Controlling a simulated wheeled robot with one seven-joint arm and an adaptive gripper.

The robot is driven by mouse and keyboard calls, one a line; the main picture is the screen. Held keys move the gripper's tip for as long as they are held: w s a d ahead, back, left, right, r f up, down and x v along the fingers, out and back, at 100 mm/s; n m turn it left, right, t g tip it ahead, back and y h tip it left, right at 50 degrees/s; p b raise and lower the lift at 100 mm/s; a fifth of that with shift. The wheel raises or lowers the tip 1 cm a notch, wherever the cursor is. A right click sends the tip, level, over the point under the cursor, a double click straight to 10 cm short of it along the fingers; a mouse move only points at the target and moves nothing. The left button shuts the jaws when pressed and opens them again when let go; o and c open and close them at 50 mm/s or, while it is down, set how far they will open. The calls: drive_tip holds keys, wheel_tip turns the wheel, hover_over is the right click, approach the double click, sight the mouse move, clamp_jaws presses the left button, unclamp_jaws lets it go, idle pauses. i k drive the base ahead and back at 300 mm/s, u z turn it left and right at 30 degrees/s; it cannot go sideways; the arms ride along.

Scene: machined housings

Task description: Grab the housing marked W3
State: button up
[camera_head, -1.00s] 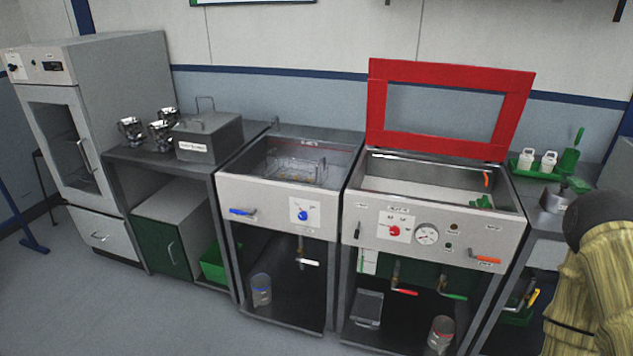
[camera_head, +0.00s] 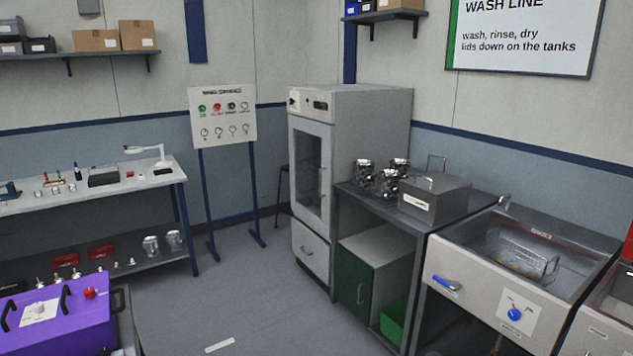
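Several shiny metal housings (camera_head: 388,183) stand close together on the grey side table, left of a lidded metal box. Two more metal pieces, which may be housings, stand on the lower shelf of the left bench, one at the left (camera_head: 150,246) and one at the right (camera_head: 174,238). I cannot read any mark on them, so I cannot tell which is W3. My gripper is not in view.
The grey side table (camera_head: 372,207) stands between a tall grey cabinet (camera_head: 350,190) and a sink unit (camera_head: 508,290) with a wire basket. A white-topped bench (camera_head: 115,197) and a purple machine (camera_head: 70,325) are at left. The middle floor (camera_head: 250,300) is mostly open.

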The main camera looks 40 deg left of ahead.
sight(389, 179)
drive_tip(key=u, duration=0.8)
drive_tip(key=i, duration=1.9)
drive_tip(key=u, duration=0.2)
